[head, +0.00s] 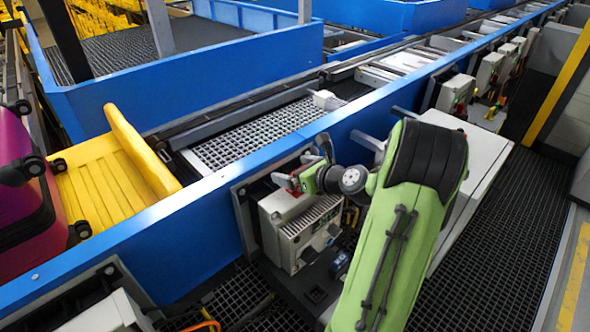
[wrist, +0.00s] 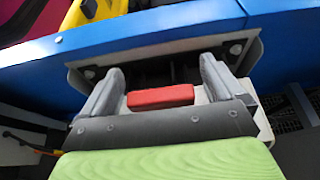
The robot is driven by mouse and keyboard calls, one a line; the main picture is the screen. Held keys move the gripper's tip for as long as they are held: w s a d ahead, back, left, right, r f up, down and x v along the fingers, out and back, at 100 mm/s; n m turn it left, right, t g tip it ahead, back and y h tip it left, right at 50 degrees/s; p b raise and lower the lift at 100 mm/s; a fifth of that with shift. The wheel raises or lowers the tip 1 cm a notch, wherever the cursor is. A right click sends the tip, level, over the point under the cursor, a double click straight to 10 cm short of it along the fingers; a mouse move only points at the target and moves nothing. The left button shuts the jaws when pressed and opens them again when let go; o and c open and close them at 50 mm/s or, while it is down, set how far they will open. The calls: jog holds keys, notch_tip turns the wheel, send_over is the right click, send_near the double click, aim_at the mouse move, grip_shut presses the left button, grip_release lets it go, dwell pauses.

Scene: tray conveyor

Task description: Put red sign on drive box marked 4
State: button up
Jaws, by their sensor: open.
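A small red sign (wrist: 160,97) lies between the fingers of my gripper (wrist: 163,68) in the wrist view, with gaps on both sides. My gripper is open. In the head view the red sign (head: 294,184) shows as a small red patch at the top of a pale grey drive box (head: 290,222), below the blue conveyor side. The sign appears to rest on this box, though the contact is partly hidden.
The blue conveyor wall (head: 160,243) runs behind the box. A yellow tray (head: 105,170) and a magenta suitcase (head: 22,215) are at left. More grey drive boxes (head: 455,93) stand farther along at right. Cables hang beside the near box. Dark grating floor (head: 510,220) is clear at right.

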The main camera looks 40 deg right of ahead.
jog(key=shift+s+r, duration=0.15)
jog(key=shift+r, duration=0.15)
jog(key=p+v, duration=0.2)
jog(key=v, duration=0.9)
jog(key=w+a+n+g+y, duration=0.2)
jog(key=a+n+g, duration=0.4)
jog(key=a+n, duration=1.05)
jog(key=s+a+r+n+g+h, duration=0.1)
jog(key=s+a+r+n, duration=0.1)
jog(key=s+a+n, duration=0.3)
jog(key=s+a+r+n+g+h, duration=0.1)
jog(key=s+a+r+n, duration=0.1)
jog(key=s+a+n, duration=0.3)
jog(key=s+n, duration=0.4)
jog(key=n, duration=0.5)
jog(key=shift+r, duration=0.1)
